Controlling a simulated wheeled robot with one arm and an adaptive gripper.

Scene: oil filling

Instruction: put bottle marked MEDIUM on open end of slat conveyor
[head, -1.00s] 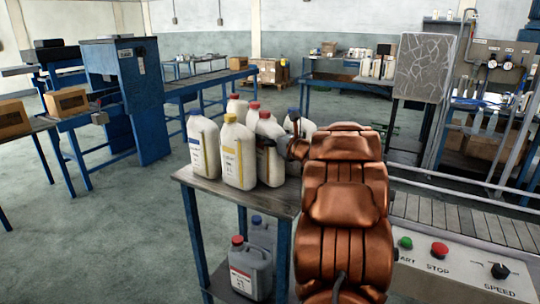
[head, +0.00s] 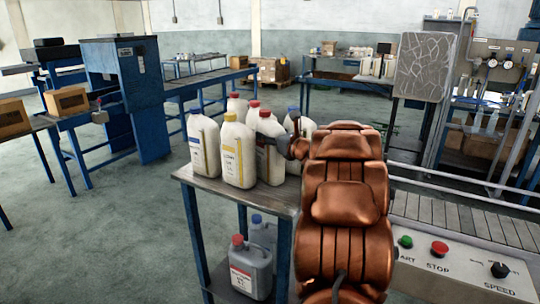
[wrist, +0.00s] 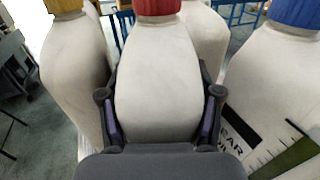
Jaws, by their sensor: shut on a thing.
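My gripper (wrist: 160,112) has its two fingers on either side of a white bottle with a red cap (wrist: 157,65), shut on it. In the head view this red-capped bottle (head: 268,152) stands among other bottles on the small table, partly hidden by my gripper. Its label cannot be read, so I cannot tell whether it is marked MEDIUM. The slat conveyor (head: 450,214) lies at the right, partly hidden behind my arm.
A yellow-capped bottle (head: 237,155) and a blue-capped bottle (wrist: 285,85) stand close on either side. Several more bottles crowd the table (head: 208,183). Grey jugs (head: 250,268) sit on its lower shelf. A control panel (head: 455,262) and rail edge the conveyor.

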